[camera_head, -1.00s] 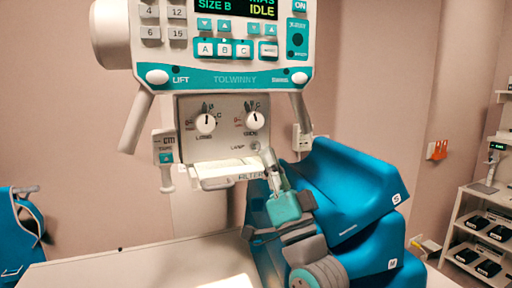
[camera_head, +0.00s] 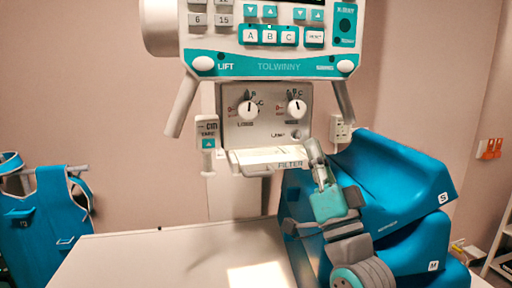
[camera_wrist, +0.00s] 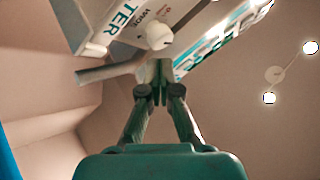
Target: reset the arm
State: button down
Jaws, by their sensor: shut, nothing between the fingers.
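My gripper (camera_head: 314,150) is in front of the scan machine, just right of the filter tray in the head view. Its teal palm and grey fingers point upward. In the wrist view, the fingers of my gripper (camera_wrist: 160,90) meet at their tips with nothing between them. My arm comes up from the bottom of the head view, in front of the blue cushions. The scan machine's control panel (camera_head: 278,67) hangs above the gripper. The wrist view looks up at the machine's underside, with a white knob (camera_wrist: 159,36) close beyond the fingertips.
A white table (camera_head: 150,262) spans the lower foreground. Blue wedge cushions (camera_head: 400,180) marked S and M are stacked right of my arm. The filter tray (camera_head: 268,159) juts out under two dials. A blue apron (camera_head: 45,225) hangs at left. A shelf stands at the right edge.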

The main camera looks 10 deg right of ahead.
jog(key=s+a+f+n+g+h, duration=0.1)
jog(key=s+f+g+h, duration=0.35)
jog(key=f, duration=1.35)
jog(key=s+f+g+y, duration=0.1)
jog(key=s+f, duration=0.7)
jog(key=f, duration=0.9)
jog(key=s+f+n+g, duration=0.1)
jog(key=s+f, duration=0.3)
jog(key=s, duration=0.6)
jog(key=s+a+f+n+g, duration=0.1)
jog(key=s+f, duration=0.4)
jog(key=s, duration=0.5)
jog(key=s+a+f+n+g, duration=0.1)
jog(key=s+f+n+g, duration=0.2)
jog(key=s, duration=0.7)
jog(key=shift+f+g+y, duration=0.35)
jog(key=shift+f+g, duration=0.5)
jog(key=shift+f, duration=0.05)
jog(key=shift+w, duration=0.1)
